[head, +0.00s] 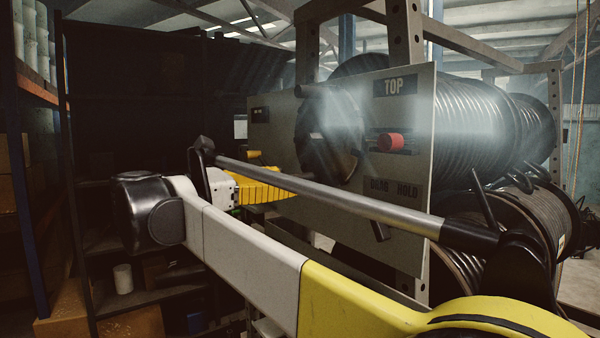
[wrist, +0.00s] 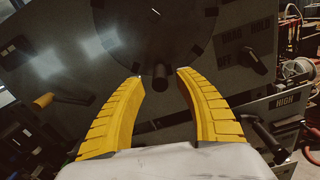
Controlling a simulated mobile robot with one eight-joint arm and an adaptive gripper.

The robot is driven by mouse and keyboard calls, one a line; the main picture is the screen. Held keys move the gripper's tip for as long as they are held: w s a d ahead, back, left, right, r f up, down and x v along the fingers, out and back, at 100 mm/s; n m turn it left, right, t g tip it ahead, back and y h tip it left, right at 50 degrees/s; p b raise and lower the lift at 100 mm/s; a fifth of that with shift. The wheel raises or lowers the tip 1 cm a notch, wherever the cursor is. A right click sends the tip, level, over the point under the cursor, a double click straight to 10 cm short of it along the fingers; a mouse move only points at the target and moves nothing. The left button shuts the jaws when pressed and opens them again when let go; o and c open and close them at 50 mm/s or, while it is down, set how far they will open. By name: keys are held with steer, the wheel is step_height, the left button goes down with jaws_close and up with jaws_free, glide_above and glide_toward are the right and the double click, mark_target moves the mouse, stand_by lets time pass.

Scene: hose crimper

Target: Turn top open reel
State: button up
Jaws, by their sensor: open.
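The top reel (head: 490,120), wound with dark hose, sits behind a grey panel labelled TOP (head: 394,87). A dark round disc (head: 322,140) is on the panel's face; it also fills the top middle of the wrist view (wrist: 155,35). A short dark cylindrical handle (wrist: 160,80) sticks out from the disc's lower edge. My gripper (head: 292,188) has yellow ribbed fingers, spread apart, in front of the panel below the disc. In the wrist view the handle appears between the fingertips, with gaps on both sides. I cannot tell how deep it reaches between them.
A red knob (head: 390,142) juts from the panel right of the disc. A dark lever (wrist: 254,60) sits by the DRAG HOLD label. A yellow-tipped handle (wrist: 45,100) is at left. A lower reel (head: 530,220) stands below. Dark shelving (head: 140,110) is at left.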

mark_target(312, 176)
steer(key=shift+p+x, duration=0.4)
steer(key=shift+x, duration=1.8)
steer(key=shift+a, duration=0.2)
jaws_close()
